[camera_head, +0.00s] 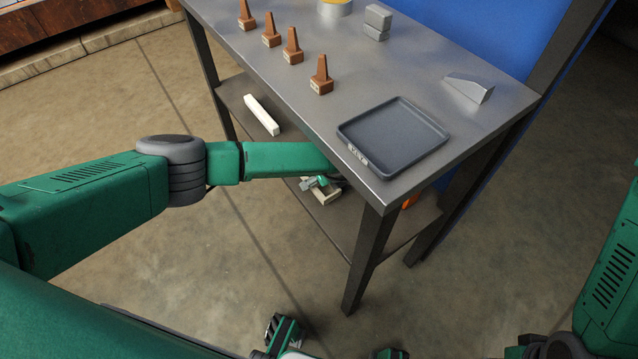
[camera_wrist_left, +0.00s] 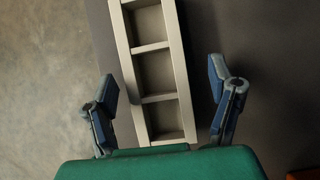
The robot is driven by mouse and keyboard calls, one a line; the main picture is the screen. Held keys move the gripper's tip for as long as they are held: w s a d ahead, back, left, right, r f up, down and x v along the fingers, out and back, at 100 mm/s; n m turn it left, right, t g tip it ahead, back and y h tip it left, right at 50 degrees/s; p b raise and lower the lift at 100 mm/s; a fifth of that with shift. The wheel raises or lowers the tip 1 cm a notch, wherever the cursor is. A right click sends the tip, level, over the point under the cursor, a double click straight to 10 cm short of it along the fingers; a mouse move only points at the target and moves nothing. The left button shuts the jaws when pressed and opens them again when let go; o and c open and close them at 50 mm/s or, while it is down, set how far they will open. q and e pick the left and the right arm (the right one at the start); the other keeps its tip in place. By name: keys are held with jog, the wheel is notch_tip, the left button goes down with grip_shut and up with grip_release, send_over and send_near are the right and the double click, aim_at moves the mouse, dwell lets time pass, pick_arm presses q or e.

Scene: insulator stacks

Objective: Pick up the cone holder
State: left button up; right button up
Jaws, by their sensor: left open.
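The cone holder is a long cream tray with several square compartments; it fills the middle of the left wrist view (camera_wrist_left: 154,68) and lies on the dark lower shelf. The compartments that I see look empty. My left gripper (camera_wrist_left: 163,88) is open, one finger on each side of the holder's near end, with a gap at each finger. In the head view my forearm and the tabletop hide most of this gripper; a cream part of the holder (camera_head: 325,196) shows below the forearm. Green and dark parts at the bottom edge may be my right gripper; its fingers are not clear.
Several brown cones (camera_head: 321,76) stand in a row on the metal table (camera_head: 378,75). A grey tray (camera_head: 394,136), a grey wedge (camera_head: 470,88) and grey blocks (camera_head: 377,20) are there too. A cream bar (camera_head: 262,114) lies on the lower shelf (camera_head: 235,92). Table legs flank the shelf.

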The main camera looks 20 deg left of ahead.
pick_arm(q)
jog(key=shift+w+a+f, duration=0.15)
jog(key=shift+f, duration=0.2)
jog(key=shift+a, duration=0.45)
jog(key=shift+c, duration=0.4)
jog(key=c, duration=1.3)
jog(key=shift+o, duration=0.2)
jog(key=shift+d+r, duration=0.1)
jog(key=shift+d, duration=0.2)
